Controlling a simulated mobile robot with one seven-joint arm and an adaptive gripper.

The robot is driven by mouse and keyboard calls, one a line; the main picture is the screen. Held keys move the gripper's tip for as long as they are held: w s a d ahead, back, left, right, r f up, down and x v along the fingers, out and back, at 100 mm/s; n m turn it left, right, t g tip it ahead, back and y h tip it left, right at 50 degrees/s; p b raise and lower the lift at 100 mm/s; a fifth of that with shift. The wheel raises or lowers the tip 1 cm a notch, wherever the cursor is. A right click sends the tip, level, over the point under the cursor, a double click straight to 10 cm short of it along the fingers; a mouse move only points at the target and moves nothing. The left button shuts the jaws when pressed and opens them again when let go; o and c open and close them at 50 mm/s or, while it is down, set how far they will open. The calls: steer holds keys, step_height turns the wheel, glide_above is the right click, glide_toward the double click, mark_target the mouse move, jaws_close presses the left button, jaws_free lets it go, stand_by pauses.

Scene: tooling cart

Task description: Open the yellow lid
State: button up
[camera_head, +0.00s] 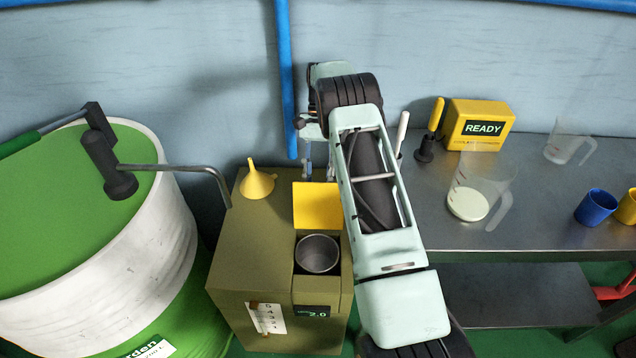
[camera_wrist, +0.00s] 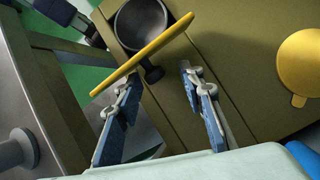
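The yellow lid (camera_head: 318,206) stands raised at the back of an opening in the olive box (camera_head: 245,245). A round metal cup (camera_head: 318,254) shows uncovered in front of it. In the wrist view the lid (camera_wrist: 150,62) appears nearly edge-on, as a slanted yellow strip beside the dark cup (camera_wrist: 137,25). My gripper (camera_wrist: 158,82) is open, its two blue-grey fingers apart with nothing held between them. The left finger is close to the lid's lower end; I cannot tell whether they touch. In the head view my gripper (camera_head: 318,168) is behind the lid, partly hidden by my arm.
A yellow funnel (camera_head: 257,181) stands on the box's top left. A white-and-green drum (camera_head: 150,240) with a bent pipe (camera_head: 185,170) stands left. The metal table (camera_head: 535,190) at right holds a READY box (camera_head: 480,125), clear jugs and cups. A blue pipe (camera_head: 286,80) runs down the wall.

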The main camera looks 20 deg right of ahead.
step_height(320, 180, up, 8)
steer(key=shift+r, duration=0.25)
steer(key=shift+a, duration=0.1)
